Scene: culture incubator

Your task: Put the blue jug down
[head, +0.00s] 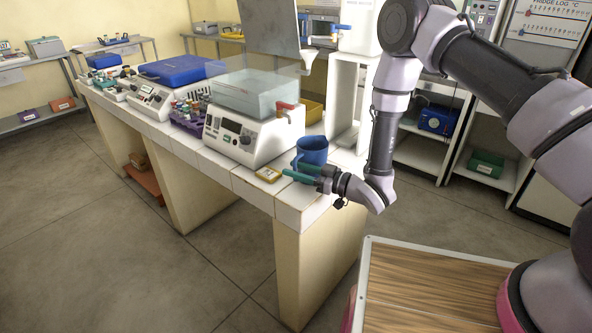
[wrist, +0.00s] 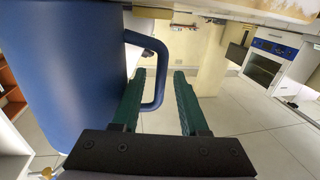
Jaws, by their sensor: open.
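The blue jug (head: 312,150) is upright at the near right end of the white-tiled bench (head: 300,197). Its lower part is partly hidden by my gripper, and I cannot tell for sure whether its base touches the tiles. My gripper (head: 299,175) is beside it, with green fingers pointing left. In the wrist view the jug (wrist: 70,75) fills the left side, and its handle's upright bar lies between the two parted fingers of my gripper (wrist: 160,75). The left finger is inside the handle loop and the right finger outside it. A gap shows beside the bar.
A small yellow-framed item (head: 268,174) lies on the bench left of the jug. A white water bath (head: 250,130) with a clear lid stands just behind. A white shelf stand (head: 347,100) is behind on the right. The bench's front edge is close.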

